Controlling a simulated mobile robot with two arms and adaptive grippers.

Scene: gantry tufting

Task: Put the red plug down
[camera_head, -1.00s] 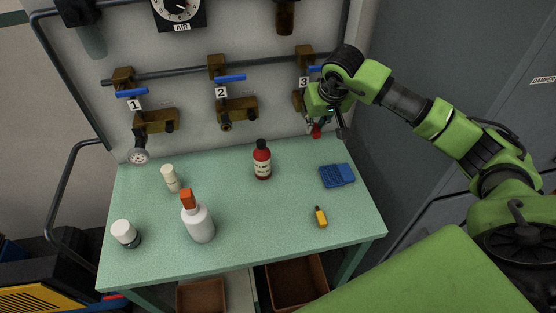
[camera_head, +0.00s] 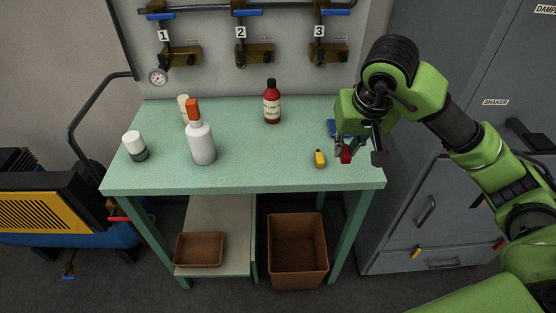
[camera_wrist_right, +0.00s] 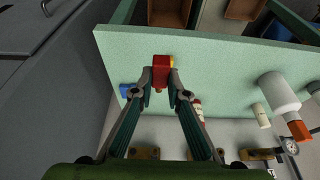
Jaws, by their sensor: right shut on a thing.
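The red plug (camera_head: 346,155) is held in my right gripper (camera_head: 347,146), which comes in from the right over the right part of the green table (camera_head: 230,177). In the right wrist view the red plug (camera_wrist_right: 160,72) sits between the fingertips of my right gripper (camera_wrist_right: 161,92), which are shut on it. A yellow thing shows just behind the plug there. I cannot tell whether the plug touches the table. My left gripper is not in view.
A small yellow bottle (camera_head: 320,159) lies left of the plug. A blue item (camera_head: 332,128) is partly hidden behind my gripper. A red bottle (camera_head: 272,103), a white orange-capped bottle (camera_head: 201,142) and a white jar (camera_head: 134,146) stand further left. The table's middle front is clear.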

